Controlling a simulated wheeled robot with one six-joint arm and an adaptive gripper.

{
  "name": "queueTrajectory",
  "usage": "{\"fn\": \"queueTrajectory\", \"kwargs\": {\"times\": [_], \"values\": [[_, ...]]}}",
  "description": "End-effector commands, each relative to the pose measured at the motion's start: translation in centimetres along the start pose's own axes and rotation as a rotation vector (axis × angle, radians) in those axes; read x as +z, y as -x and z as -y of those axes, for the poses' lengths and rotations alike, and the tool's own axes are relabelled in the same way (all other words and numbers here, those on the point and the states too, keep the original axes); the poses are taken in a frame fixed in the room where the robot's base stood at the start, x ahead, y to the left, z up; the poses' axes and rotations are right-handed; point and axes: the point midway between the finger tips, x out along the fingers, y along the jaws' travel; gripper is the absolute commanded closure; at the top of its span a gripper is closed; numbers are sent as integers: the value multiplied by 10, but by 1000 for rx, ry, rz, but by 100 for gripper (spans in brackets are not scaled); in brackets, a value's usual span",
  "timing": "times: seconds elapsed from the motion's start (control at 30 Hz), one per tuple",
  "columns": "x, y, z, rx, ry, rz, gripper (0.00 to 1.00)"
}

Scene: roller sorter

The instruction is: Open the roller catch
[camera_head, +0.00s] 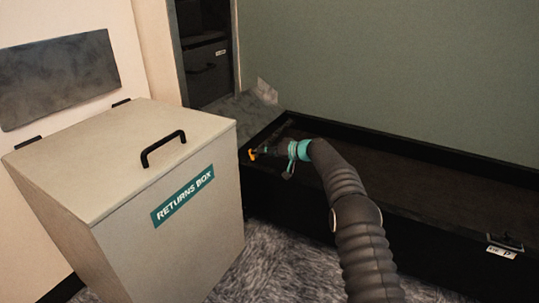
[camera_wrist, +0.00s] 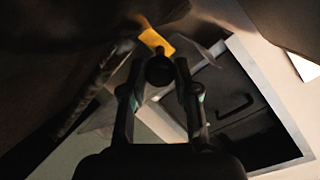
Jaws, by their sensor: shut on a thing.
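My gripper (camera_head: 262,152) is at the far left end of a long black trough (camera_head: 420,178), low over its front edge. In the wrist view the two fingers of my gripper (camera_wrist: 160,82) are closed around a dark round knob (camera_wrist: 159,70). A small yellow piece (camera_wrist: 155,41) sits just beyond the knob; it also shows in the head view (camera_head: 251,154), left of the fingertips. The knob and yellow piece look like parts of the roller catch, but its body is dark and mostly hidden, so I cannot tell its position.
A pale returns box (camera_head: 120,150) with a black lid handle stands close on the left, its lid down. A green panel (camera_head: 400,70) rises behind the trough. A dark drawer unit (camera_head: 207,70) stands at the back. Grey carpet (camera_head: 290,260) is free between box and trough.

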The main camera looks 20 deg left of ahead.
Motion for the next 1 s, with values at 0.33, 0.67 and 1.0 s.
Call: {"fn": "queueTrajectory", "kwargs": {"times": [0.33, 0.67, 1.0], "values": [[4, -3, 3, -10, -1, 8, 100], [0, 4, -3, -1, -3, 0, 44], [-2, 21, -4, 1, -5, -3, 44]]}}
